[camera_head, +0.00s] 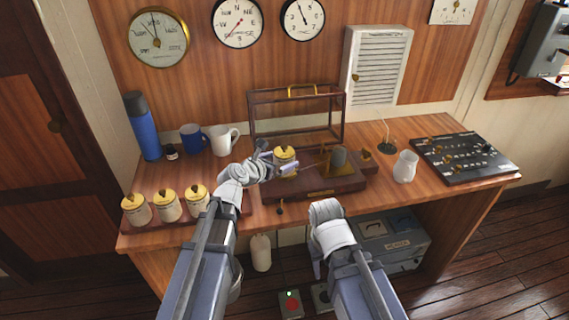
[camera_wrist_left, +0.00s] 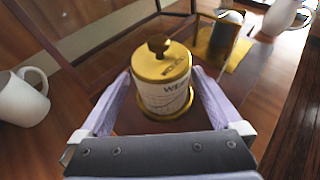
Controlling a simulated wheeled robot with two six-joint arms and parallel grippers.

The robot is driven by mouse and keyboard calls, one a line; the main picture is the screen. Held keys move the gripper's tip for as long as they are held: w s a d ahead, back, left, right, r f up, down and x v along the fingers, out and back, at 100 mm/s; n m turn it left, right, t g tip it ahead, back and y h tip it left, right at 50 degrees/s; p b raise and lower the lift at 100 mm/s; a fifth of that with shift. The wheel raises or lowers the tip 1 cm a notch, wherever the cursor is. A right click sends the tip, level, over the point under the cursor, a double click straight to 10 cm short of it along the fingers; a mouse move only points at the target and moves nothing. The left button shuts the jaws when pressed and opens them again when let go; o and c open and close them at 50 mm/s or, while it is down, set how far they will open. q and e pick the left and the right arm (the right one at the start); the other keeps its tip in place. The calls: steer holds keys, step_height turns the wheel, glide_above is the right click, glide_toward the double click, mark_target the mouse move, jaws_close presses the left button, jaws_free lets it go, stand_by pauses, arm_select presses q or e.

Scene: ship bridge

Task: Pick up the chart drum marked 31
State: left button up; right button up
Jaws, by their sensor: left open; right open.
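A chart drum (camera_head: 285,160) with a brass lid and knob stands upright on the wooden base of the recording instrument (camera_head: 320,187). In the left wrist view the drum (camera_wrist_left: 165,85) shows lettering on its lid and paper, but I cannot read a number. My left gripper (camera_head: 285,168) is open, with one finger on each side of this drum; I cannot tell whether they touch it. Three similar drums (camera_head: 167,205) stand in a rack at the left of the desk, their numbers too small to read. My right gripper (camera_head: 317,264) hangs low before the desk, empty and mostly hidden by its arm.
The instrument's glazed case (camera_head: 296,92) stands open behind the drum. A blue flask (camera_head: 142,127), a blue mug (camera_head: 192,138) and a white mug (camera_head: 223,140) stand left of it. A white jug (camera_head: 405,167) and a switch panel (camera_head: 463,158) are on the right.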

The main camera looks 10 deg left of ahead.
arm_select(q)
steer(key=b+x, duration=0.1)
steer(key=x, duration=0.1)
steer(key=b+x, duration=0.1)
steer(key=x, duration=0.1)
steer(key=shift+w+d+f, duration=0.2)
steer(key=shift+f, duration=0.2)
steer(key=shift+w+d+f, duration=0.1)
steer(key=shift+w+d, duration=0.15)
steer(key=shift+w, duration=0.15)
steer(key=shift+s, duration=0.1)
steer(key=c, duration=1.3)
steer(key=shift+c, duration=0.2)
step_height(320, 180, up, 10)
steer(key=p, duration=1)
